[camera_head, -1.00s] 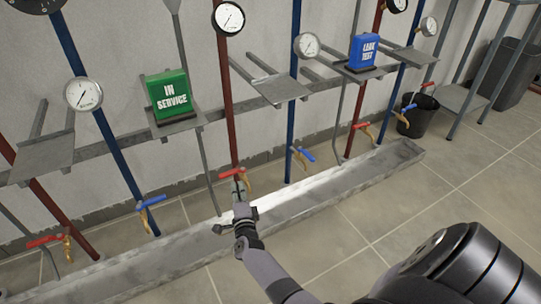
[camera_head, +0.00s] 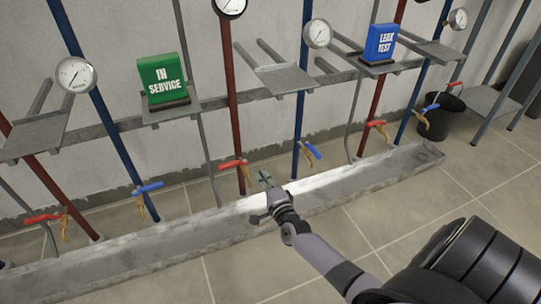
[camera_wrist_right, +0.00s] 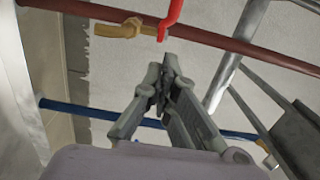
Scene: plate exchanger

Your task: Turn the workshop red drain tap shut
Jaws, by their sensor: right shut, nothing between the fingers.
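A red tap handle (camera_head: 234,163) sits across the middle red pipe (camera_head: 232,110), with a brass spout (camera_head: 248,177) beside it. In the right wrist view, a red handle (camera_wrist_right: 170,16) and brass tap body (camera_wrist_right: 118,30) show at the top, just beyond the fingertips. My right gripper (camera_head: 265,177) is shut and empty, to the right of this tap and apart from it. Its closed fingers also show in the right wrist view (camera_wrist_right: 164,78). Other red handles show at left (camera_head: 42,218) and right (camera_head: 376,124). I see no workshop label. My left gripper is out of view.
Blue-handled taps (camera_head: 148,187) sit on the blue pipes. A long metal trough (camera_head: 150,245) runs below the taps. Grey shelves hold a green IN SERVICE sign (camera_head: 163,78) and a blue LEAK TEST sign (camera_head: 381,43). A black bucket (camera_head: 441,118) stands at right. The tiled floor in front is clear.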

